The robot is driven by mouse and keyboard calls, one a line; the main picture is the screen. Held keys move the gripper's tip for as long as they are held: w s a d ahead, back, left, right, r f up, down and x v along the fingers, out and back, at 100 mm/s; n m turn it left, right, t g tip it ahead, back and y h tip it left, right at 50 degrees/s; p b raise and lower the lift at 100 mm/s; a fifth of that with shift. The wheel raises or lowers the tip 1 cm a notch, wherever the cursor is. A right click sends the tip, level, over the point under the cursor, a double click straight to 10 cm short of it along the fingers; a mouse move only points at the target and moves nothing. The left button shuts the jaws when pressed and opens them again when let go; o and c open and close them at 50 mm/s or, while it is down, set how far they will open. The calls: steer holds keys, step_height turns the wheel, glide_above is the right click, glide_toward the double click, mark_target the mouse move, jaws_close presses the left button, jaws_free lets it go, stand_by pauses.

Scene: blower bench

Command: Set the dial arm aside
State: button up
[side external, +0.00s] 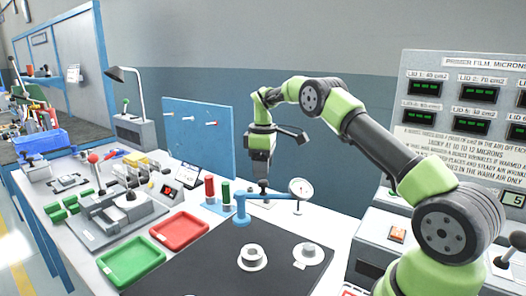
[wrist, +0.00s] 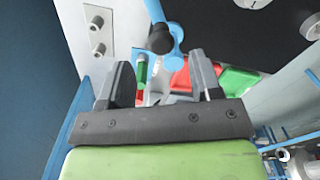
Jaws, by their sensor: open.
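The dial arm (side external: 241,207) is a blue stand with a bar reaching right to a round white dial gauge (side external: 301,188). It stands at the back edge of the dark mat. My gripper (side external: 262,176) points down just behind and above the blue bar. In the wrist view my gripper (wrist: 162,75) has its two fingers apart with nothing held between them. The blue dial arm (wrist: 157,12) with a dark round knob (wrist: 160,38) shows just beyond the fingertips. Whether the fingers touch it I cannot tell.
Red and green cylinders (side external: 210,188) stand close left of the dial arm. A red tray (side external: 180,231) and green tray (side external: 131,262) lie to the left. White round parts (side external: 307,254) sit on the dark mat (side external: 210,268). A blue pegboard (side external: 195,135) stands behind.

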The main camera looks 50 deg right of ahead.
step_height(320, 180, up, 6)
steer(key=shift+r, duration=0.25)
steer(key=shift+r, duration=0.1)
stand_by(0.4)
steer(key=s+a+r+m+t, duration=0.3)
steer(key=s+a+r, duration=0.6)
steer(key=a+r, duration=0.4)
steer(key=s+a+f+m+t+y, duration=0.1)
steer(key=s+a+f+m+t, duration=0.1)
steer(key=s, duration=0.6)
steer(key=s+a+f+m+t+y, duration=0.1)
steer(key=s+a+m+t, duration=0.1)
steer(key=s+a, duration=0.3)
steer(key=s+m, duration=0.1)
steer(key=s, duration=0.2)
steer(key=shift+s+a+f+m, duration=0.35)
steer(key=shift+f+m, duration=0.05)
